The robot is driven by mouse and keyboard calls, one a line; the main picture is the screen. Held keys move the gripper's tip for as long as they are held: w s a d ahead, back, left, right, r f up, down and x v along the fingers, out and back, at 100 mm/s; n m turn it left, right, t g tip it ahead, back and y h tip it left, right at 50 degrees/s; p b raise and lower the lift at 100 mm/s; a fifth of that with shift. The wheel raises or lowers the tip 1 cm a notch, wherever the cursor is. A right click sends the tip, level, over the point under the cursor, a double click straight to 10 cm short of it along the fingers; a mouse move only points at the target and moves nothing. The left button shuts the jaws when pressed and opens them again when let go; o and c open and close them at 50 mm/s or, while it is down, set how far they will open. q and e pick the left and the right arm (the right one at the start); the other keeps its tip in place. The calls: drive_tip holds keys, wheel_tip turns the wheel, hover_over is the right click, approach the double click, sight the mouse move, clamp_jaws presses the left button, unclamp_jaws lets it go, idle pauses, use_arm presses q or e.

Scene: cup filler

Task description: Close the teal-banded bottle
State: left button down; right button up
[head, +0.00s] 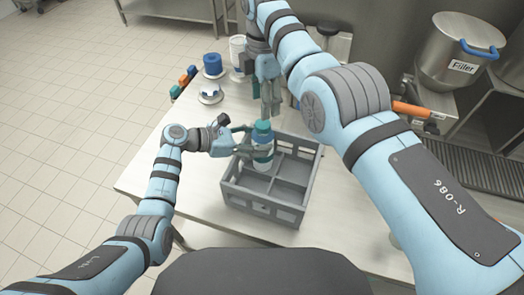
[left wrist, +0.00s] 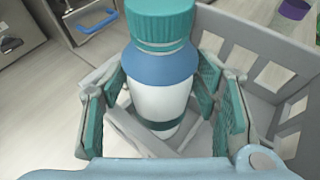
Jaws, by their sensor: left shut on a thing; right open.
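The bottle (head: 263,158) is white with a blue shoulder and a ribbed teal cap (head: 262,126) on its top. In the left wrist view the bottle (left wrist: 160,100) looks upright, with a dark teal band (left wrist: 158,124) low on its body, and the cap (left wrist: 160,22) sits on its neck. I cannot tell how tight the cap is. My left gripper (head: 258,146) is shut on the bottle's body, with its fingers on both sides. The bottle is at the far left part of the grey crate (head: 262,205). My right gripper (head: 270,108) is open and points down just above the cap.
A blue cap (head: 212,63) and a white round holder (head: 210,95) stand on the table at the back left, near a white stack (head: 238,48) and coloured blocks (head: 183,80). The filler pot (head: 458,48) is at the back right. Crate dividers surround the bottle.

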sight(263, 123)
wheel_tip(263, 123, down, 7)
drive_tip(key=shift+f, duration=0.2)
drive_tip(key=shift+c, duration=0.2)
